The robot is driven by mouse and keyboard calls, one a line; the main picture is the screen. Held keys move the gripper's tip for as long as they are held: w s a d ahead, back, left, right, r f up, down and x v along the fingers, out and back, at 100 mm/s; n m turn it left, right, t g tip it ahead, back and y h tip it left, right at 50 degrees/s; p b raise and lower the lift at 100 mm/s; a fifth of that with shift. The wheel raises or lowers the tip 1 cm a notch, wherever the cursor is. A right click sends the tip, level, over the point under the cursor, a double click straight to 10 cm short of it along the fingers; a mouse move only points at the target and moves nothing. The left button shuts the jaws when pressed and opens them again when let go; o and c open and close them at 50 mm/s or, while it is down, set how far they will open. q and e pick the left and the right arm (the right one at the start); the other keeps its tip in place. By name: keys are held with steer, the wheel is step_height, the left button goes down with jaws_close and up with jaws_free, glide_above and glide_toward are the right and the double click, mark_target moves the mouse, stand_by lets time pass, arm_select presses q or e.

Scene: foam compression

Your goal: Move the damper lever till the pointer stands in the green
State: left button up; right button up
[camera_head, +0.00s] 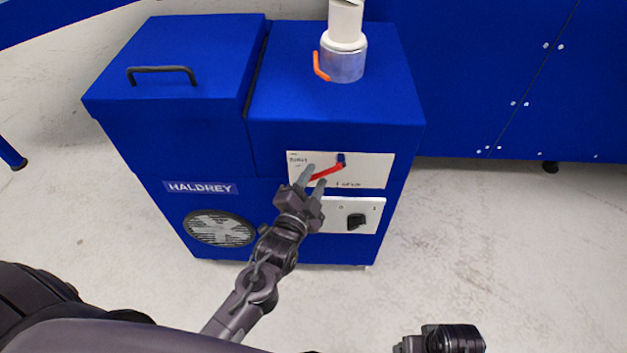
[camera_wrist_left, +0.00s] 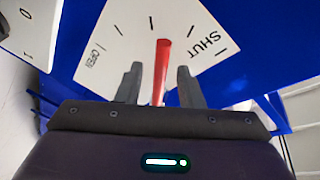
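A red lever (camera_head: 327,173) sits on the white plate (camera_head: 370,173) on the front of the blue machine (camera_head: 335,110). It slants down and left from a dark blue pivot (camera_head: 341,159). My left gripper (camera_head: 314,177) is at the lever's lower left end. In the left wrist view the red lever (camera_wrist_left: 161,70) stands between the two spread fingers, with a gap on each side. The plate there reads OPEN at left and SHUT at right, with tick marks between; the lever lies between these words. I see no green zone and no separate pointer.
A black knob (camera_head: 355,221) sits on a lower white panel. An orange handle (camera_head: 320,67) is on the metal collar (camera_head: 344,62) under a white pipe. The left lid has a black handle (camera_head: 161,72). A dark part of mine shows at bottom right. Floor is clear at right.

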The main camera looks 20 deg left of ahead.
arm_select(q)
steer(key=shift+c, duration=0.4)
jaws_close()
steer(key=shift+f, duration=0.1)
steer(key=shift+d+f+n, duration=0.2)
steer(key=shift+f+n, duration=0.05)
steer(key=shift+n, duration=0.25)
steer(key=shift+w+d+f+n+t+y+b, duration=0.1)
steer(key=shift+d+f+n+t+b, duration=0.25)
steer(key=shift+n, duration=0.55)
steer(key=shift+w+d+f+n+t+y+b, duration=0.15)
steer(key=shift+d+f+n+t+b, duration=0.2)
steer(key=shift+n, duration=0.55)
steer(key=shift+w+d+f+n+t+y+b, duration=0.1)
steer(key=shift+d+f+n+t+b, duration=0.25)
steer(key=shift+n, duration=0.55)
arm_select(e)
steer(key=shift+t, duration=0.3)
steer(key=shift+s+a+r, duration=0.1)
steer(key=shift+a+r, duration=0.1)
steer(key=shift+r, duration=0.55)
steer(key=shift+a+r, duration=0.15)
steer(key=shift+r, duration=0.55)
steer(key=shift+s+a+r, duration=0.1)
steer(key=shift+a+r, duration=0.1)
steer(key=shift+r, duration=0.55)
arm_select(q)
steer(key=shift+r, duration=0.15)
